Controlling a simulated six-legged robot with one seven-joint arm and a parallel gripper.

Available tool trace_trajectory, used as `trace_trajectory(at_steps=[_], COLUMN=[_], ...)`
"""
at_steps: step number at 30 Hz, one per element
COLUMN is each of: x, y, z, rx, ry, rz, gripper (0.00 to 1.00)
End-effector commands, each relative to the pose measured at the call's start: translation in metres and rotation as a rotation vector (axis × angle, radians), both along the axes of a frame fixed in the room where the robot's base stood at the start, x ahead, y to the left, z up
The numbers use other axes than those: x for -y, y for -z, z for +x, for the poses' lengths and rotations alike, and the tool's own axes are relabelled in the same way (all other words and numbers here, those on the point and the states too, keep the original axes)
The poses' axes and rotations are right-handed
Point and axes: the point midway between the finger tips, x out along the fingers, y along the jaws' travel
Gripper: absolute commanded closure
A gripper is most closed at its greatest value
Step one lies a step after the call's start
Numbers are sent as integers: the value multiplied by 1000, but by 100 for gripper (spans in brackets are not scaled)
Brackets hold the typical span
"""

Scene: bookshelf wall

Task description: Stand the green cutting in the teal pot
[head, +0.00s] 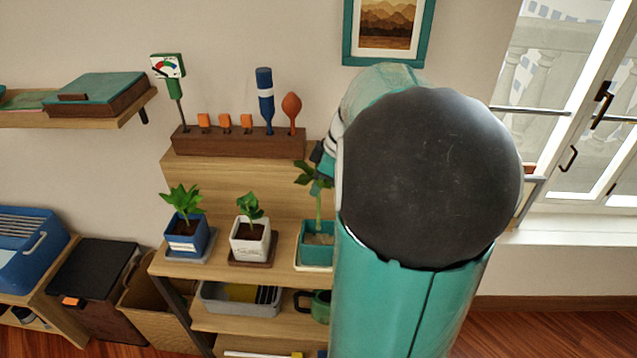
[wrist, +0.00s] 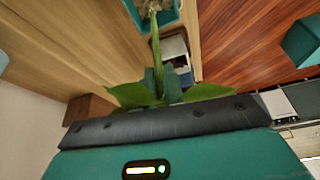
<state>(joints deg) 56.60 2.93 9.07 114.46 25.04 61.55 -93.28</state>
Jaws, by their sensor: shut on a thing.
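The green cutting (head: 318,207) is upright over the teal pot (head: 318,256) on the wooden shelf, at the right end of the plant row. My gripper (head: 321,178) is shut on its upper stem, just below or among the leaves. In the wrist view the fingers (wrist: 162,82) hold the cutting (wrist: 156,48), and leaves spread to both sides. Its lower end reaches the pale soil in the teal pot (wrist: 172,20); I cannot tell how deep it sits. My arm hides the right side of the pot in the head view.
A blue pot (head: 186,243) and a white pot (head: 250,246), both with plants, stand left of the teal pot. A wooden rack (head: 238,142) with tools stands behind. A green mug (head: 316,305) and grey tray (head: 238,299) are on the shelf below.

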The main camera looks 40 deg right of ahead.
Motion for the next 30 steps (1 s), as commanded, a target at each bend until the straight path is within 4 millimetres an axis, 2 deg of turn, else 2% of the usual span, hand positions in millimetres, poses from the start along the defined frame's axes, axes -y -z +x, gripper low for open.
trace_trajectory(at_steps=[17,30], x=[0,0], y=[0,11], z=[0,0], rx=[0,0], ry=[0,0], rz=[0,1], gripper=[100,100])
